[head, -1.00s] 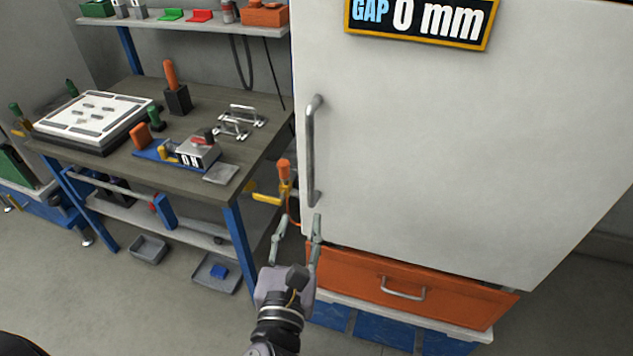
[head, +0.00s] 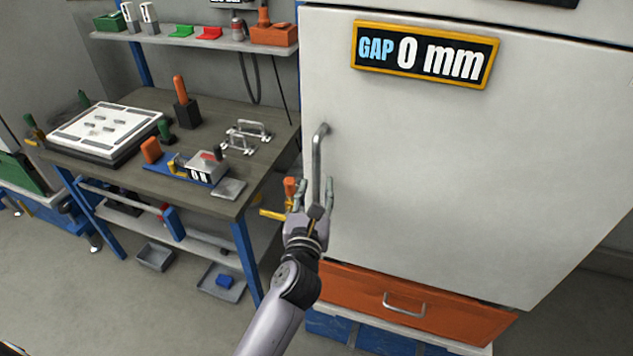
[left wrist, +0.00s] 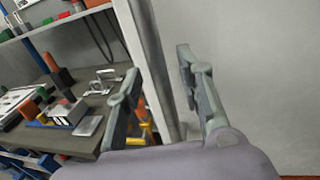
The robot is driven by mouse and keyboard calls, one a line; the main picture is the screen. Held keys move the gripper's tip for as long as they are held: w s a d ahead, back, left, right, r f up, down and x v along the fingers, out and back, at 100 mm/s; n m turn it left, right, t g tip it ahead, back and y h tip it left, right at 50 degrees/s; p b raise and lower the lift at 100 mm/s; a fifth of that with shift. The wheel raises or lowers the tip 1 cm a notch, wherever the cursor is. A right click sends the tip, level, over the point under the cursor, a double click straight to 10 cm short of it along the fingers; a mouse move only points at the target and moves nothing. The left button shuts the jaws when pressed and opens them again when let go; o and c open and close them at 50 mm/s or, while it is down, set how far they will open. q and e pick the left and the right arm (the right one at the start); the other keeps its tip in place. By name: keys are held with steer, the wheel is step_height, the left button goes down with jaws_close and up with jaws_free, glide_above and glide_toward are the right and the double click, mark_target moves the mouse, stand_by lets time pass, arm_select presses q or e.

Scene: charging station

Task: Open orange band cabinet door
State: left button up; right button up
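The tall white cabinet door (head: 450,180) fills the right of the head view, with an orange drawer-like band (head: 350,285) below it. The door looks shut. A grey vertical bar handle (head: 318,155) is at its left edge. My left gripper (head: 314,190) is at the handle's lower half, its fingers apart on either side of the bar in the picture. In the left wrist view my left gripper (left wrist: 165,95) is open, with a pale upright strip between the fingers. I cannot tell whether the fingers touch the handle. My right gripper is not in view.
A sign (head: 425,54) on the door reads "GAP 0 mm". The orange front has its own small handle (head: 404,305). A workbench (head: 140,185) with tools and fixtures stands close on the left. Grey floor (head: 150,310) is clear in front.

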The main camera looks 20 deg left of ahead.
arm_select(q)
steer(key=shift+w+a, duration=0.1)
steer(key=shift+w, duration=0.65)
steer(key=shift+c, duration=0.4)
jaws_close()
